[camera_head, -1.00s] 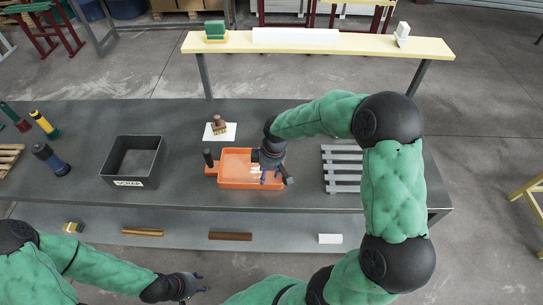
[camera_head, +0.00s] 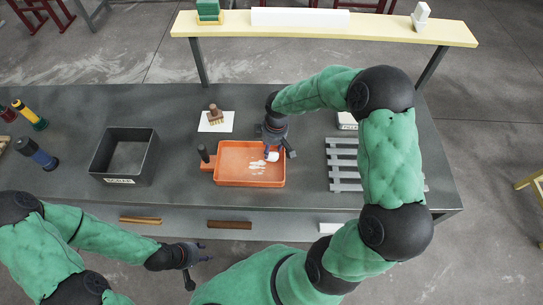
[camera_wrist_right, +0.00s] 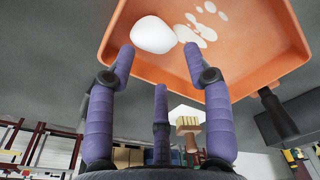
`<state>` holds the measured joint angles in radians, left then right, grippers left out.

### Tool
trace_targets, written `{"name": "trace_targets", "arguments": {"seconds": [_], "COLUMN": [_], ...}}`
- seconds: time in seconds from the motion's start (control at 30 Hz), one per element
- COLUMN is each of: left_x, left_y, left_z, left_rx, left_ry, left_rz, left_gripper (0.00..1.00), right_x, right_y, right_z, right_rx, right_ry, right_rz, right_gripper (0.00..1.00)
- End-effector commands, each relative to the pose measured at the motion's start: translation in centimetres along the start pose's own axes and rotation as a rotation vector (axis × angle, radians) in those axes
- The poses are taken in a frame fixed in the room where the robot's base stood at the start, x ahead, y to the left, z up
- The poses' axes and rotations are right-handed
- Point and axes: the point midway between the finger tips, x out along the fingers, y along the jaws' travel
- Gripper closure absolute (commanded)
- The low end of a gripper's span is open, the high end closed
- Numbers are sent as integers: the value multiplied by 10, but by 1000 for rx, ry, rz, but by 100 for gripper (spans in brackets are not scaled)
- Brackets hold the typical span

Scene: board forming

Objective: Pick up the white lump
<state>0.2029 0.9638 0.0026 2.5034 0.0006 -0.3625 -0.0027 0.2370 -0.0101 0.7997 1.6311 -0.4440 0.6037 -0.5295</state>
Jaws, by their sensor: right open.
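The white lump (camera_wrist_right: 153,35) lies in the orange tray (camera_wrist_right: 255,75), near white smears on its floor. In the head view the lump (camera_head: 272,156) sits in the right part of the tray (camera_head: 225,178), partly hidden by my right gripper (camera_head: 277,150). In the right wrist view the purple fingers of my right gripper (camera_wrist_right: 163,65) are spread open and empty, with the lump just beyond the left fingertip. I cannot tell whether they touch. My left gripper (camera_head: 200,264) hangs before the bench front, away from the tray; its jaw state is unclear.
A black bin (camera_head: 150,160) stands left of the tray. A brush (camera_head: 215,113) rests on a white sheet behind it. A grey slatted rack (camera_head: 342,165) lies to the right. A yellow shelf (camera_head: 370,30) spans the back. A black handle (camera_head: 205,157) sticks out at the tray's left.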

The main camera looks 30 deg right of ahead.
Motion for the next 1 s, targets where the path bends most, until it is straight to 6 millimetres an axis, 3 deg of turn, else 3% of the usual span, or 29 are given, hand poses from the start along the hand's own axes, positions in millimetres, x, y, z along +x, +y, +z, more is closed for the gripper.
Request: {"name": "trace_targets", "arguments": {"seconds": [0.17, 0.5, 0.73, 0.77, 0.9, 1.0], "left_x": [2, 10, 10, 10, 10, 10], "left_y": [-1, -4, -3, -3, -3, -3], "left_z": [0, 0, 0, 0, -1, -1], "left_rx": [0, 0, 0, 0, 0, 0], "left_ry": [0, 0, 0, 0, 0, 0], "left_rz": [0, 0, 0, 0, 0, 0], "left_gripper": [60, 60, 60, 60, 60, 60], "right_x": [11, 53, 54, 54, 54, 54], "right_y": [0, 3, 3, 3, 3, 3], "right_z": [2, 8, 8, 8, 8, 8], "right_rx": [1, 0, 0, 0, 0, 0], "right_ry": [0, 1, 1, 1, 1, 1], "right_rz": [-1, 0, 1, 0, 0, 0], "right_gripper": [49, 49, 49, 54, 94, 94]}}
